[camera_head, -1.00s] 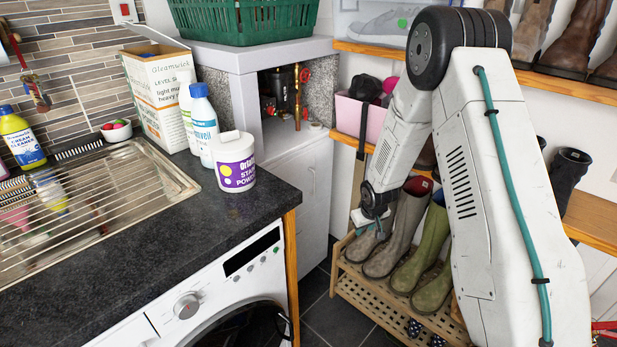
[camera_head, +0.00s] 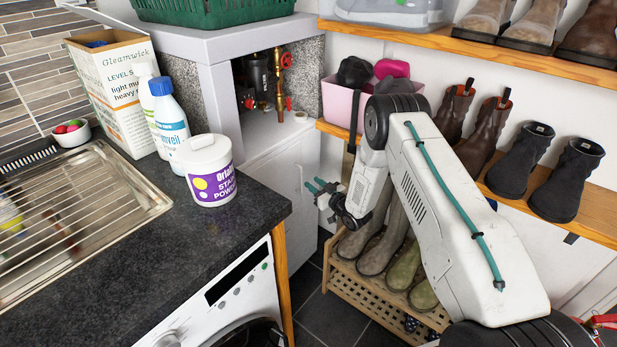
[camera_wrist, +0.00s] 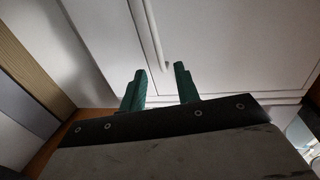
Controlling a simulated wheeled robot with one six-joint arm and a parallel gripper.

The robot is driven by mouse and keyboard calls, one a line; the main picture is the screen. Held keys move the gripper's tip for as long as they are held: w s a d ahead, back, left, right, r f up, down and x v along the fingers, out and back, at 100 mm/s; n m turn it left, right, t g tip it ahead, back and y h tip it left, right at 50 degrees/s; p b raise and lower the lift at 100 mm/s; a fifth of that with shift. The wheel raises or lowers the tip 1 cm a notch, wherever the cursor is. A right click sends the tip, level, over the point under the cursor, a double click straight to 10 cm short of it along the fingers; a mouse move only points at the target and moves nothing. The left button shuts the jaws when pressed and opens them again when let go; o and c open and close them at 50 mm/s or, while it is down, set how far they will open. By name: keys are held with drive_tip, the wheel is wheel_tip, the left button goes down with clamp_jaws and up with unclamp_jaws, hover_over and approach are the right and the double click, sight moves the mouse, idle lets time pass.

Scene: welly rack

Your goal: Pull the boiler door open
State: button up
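The boiler door (camera_head: 275,190) is a pale grey-white cabinet door below the pipe opening, and it looks shut. Its slim upright handle (camera_head: 301,179) is near the door's right edge. The wrist view shows the white door (camera_wrist: 220,40) filling the upper part, with the handle (camera_wrist: 154,35) running down from the top. My gripper (camera_head: 315,186) is open and empty, with two green fingers pointing at the door close to the handle. In the wrist view my gripper (camera_wrist: 160,84) has the handle's lower end in line with the gap between its fingertips; I cannot tell the remaining distance.
The black worktop (camera_head: 120,240) with the stain powder tub (camera_head: 212,185) and the washing machine (camera_head: 225,300) stand left of the door. A slatted boot rack (camera_head: 350,290) is below my arm. Shelves with boots (camera_head: 565,180) and a pink bin (camera_head: 340,105) are at right.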

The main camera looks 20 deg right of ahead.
sight(302, 175)
drive_tip(key=x, duration=0.5)
drive_tip(key=shift+w+a, duration=0.2)
drive_tip(key=shift+w, duration=0.15)
